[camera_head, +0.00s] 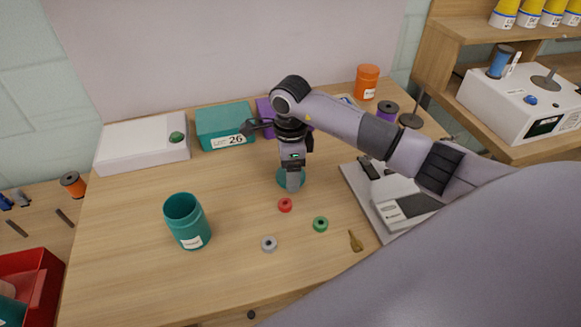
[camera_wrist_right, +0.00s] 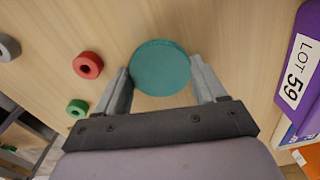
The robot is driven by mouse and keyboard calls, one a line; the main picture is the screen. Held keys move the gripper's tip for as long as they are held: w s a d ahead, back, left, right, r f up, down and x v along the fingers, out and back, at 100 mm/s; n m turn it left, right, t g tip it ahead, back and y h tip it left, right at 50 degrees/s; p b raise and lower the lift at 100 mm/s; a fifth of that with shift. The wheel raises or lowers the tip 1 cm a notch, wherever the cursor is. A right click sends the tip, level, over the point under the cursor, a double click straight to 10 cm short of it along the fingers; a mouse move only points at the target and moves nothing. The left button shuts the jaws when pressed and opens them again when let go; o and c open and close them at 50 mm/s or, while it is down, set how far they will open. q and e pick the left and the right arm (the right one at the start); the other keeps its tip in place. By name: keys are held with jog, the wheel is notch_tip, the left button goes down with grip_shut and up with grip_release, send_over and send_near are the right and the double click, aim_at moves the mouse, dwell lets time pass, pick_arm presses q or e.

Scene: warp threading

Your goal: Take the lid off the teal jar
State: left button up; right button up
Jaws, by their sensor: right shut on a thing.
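The teal jar (camera_head: 187,222) stands upright and open at the left of the wooden table, with a white label on its front. Its round teal lid (camera_head: 285,178) is apart from it, to the right near the middle of the table. My right gripper (camera_head: 294,182) points down and is shut on the lid. In the right wrist view the lid (camera_wrist_right: 160,68) sits between the two fingers. The lid is at or close to the table top; I cannot tell if it touches. My left gripper is not in view.
Red (camera_head: 285,205), green (camera_head: 320,224) and grey (camera_head: 269,243) rings lie in front of the lid. A brass-coloured piece (camera_head: 355,241) lies to their right. Teal (camera_head: 225,126) and purple (camera_wrist_right: 302,70) boxes stand behind. A grey device (camera_head: 405,207) is at right. Table around the jar is clear.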

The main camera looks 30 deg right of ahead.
jog(key=shift+f, duration=0.1)
jog(key=o, duration=1.2)
jog(key=shift+c, duration=0.2)
jog(key=shift+r, duration=0.25)
notch_tip(320, 180, up, 12)
jog(key=b, duration=0.1)
